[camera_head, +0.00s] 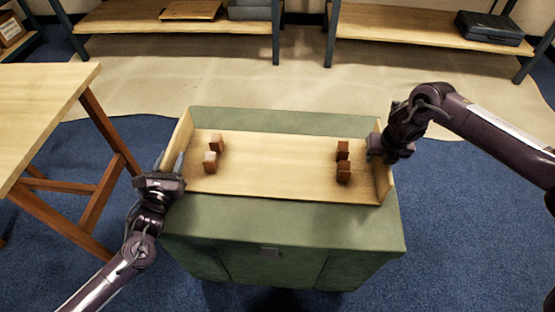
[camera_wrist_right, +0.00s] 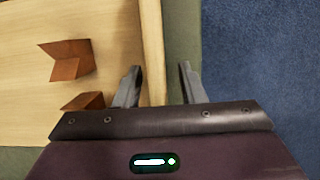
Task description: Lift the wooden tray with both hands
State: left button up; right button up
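The light wooden tray (camera_head: 265,180) sits on a green cabinet, with upright end walls at left and right. My right gripper (camera_head: 380,148) is at the right end wall. In the right wrist view its two fingers (camera_wrist_right: 158,85) are apart, one on each side of the end wall (camera_wrist_right: 153,50), with a gap on the outer side. My left gripper (camera_head: 176,168) is at the left end wall (camera_head: 177,140). A grey finger shows just inside that wall; the rest is hidden, so its opening is unclear.
The green cabinet (camera_head: 290,222) extends in front of the tray. A wooden table (camera_head: 40,100) is at left; shelves (camera_head: 430,25) line the back.

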pick_arm(q)
grip_shut()
pick_arm(e)
grip_shut()
pick_arm(q)
jog(key=shift+r, duration=0.1)
pick_arm(e)
jog(key=shift+w+r, duration=0.1)
dwell(0.8)
